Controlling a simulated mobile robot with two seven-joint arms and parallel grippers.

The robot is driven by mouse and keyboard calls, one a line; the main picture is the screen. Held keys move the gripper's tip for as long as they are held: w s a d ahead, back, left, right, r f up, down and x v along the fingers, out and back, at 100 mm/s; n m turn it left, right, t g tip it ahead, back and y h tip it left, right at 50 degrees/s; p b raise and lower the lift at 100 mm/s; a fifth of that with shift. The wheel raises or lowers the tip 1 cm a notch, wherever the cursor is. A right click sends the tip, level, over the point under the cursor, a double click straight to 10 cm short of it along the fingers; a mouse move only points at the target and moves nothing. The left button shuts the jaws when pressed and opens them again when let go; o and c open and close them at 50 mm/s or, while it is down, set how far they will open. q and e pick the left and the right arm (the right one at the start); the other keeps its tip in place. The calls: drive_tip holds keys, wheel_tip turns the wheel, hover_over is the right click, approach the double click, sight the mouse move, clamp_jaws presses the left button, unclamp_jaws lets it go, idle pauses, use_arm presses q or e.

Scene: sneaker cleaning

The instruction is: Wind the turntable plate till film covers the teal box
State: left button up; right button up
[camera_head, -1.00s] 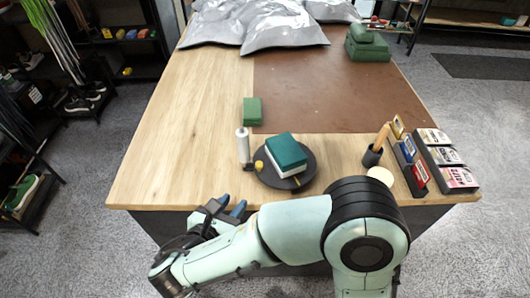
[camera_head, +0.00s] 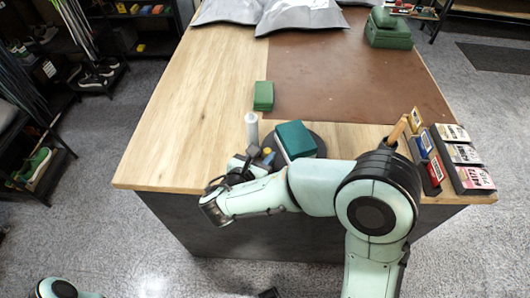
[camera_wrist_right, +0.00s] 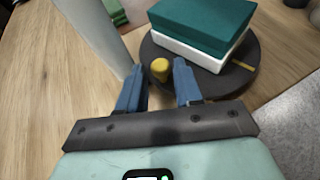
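The teal box (camera_head: 294,138), with a teal top and white lower part, sits on the dark round turntable plate (camera_head: 321,148). In the right wrist view the box (camera_wrist_right: 205,20) shows its bare teal top, and the plate (camera_wrist_right: 205,84) carries a yellow knob (camera_wrist_right: 160,69) near its rim. The white film roll (camera_head: 252,128) stands upright left of the plate; no film is visible on the box. My right gripper (camera_head: 263,155) is open, its blue fingertips (camera_wrist_right: 159,72) on either side of the knob with small gaps. My left gripper is out of view.
A green block (camera_head: 263,96) lies behind the film roll. Card racks (camera_head: 460,158) and a cup with a wooden-handled tool (camera_head: 397,132) stand at right. The brown mat (camera_head: 340,85) is mostly clear.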

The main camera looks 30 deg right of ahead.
drive_tip(key=shift+x, duration=1)
clamp_jaws()
